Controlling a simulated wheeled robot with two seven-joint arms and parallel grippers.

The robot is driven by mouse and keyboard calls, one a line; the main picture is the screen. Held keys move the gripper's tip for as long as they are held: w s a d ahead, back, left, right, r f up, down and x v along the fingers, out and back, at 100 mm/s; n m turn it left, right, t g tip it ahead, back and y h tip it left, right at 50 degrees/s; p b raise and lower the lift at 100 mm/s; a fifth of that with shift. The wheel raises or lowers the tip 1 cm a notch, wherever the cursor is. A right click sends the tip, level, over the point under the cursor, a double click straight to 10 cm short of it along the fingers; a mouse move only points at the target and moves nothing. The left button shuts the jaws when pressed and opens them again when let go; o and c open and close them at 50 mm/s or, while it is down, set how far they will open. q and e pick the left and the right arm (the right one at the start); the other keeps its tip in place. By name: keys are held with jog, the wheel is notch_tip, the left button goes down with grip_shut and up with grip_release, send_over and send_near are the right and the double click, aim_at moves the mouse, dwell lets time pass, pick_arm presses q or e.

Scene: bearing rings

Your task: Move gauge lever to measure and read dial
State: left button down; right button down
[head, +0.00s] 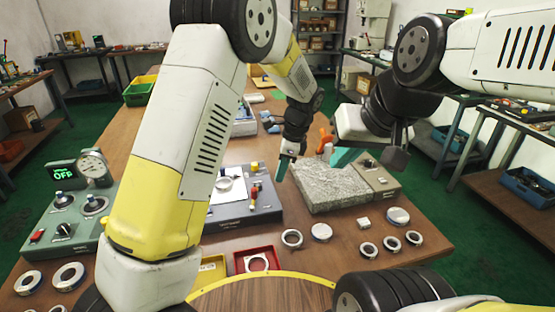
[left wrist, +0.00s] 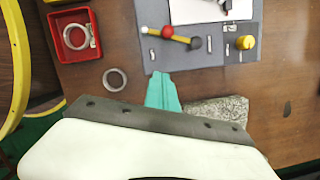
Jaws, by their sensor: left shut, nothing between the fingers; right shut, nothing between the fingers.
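A grey-green gauge station (head: 60,250) stands at the left, with a round white dial (head: 93,165) and a dark display (head: 63,173) reading "OFF" in green. The dial needle is too small to read. A red knob (head: 37,236) and a black knob (head: 64,229) are on its front; I cannot tell which part is the lever. My left gripper (head: 284,166) is shut and empty above the table, right of the grey fixture plate; its teal fingers also show in the left wrist view (left wrist: 163,92). My right gripper (head: 345,157) is shut and empty above the granite block.
The grey plate (head: 265,212) carries a red-ended handle (left wrist: 169,32) and a yellow knob (left wrist: 245,42). The granite block (head: 325,188) lies to its right. Several rings, including one ring (head: 291,238), lie in front. A red tray (head: 240,266) holds a ring.

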aim_at(255, 193)
pick_arm(q)
jog(key=x, duration=0.6)
jog(key=a, duration=0.2)
jog(key=shift+w+a+r, duration=0.15)
jog(key=shift+a+r, duration=0.05)
jog(key=shift+a, duration=0.05)
jog(key=shift+w+a, duration=0.15)
jog(key=shift+a, duration=0.5)
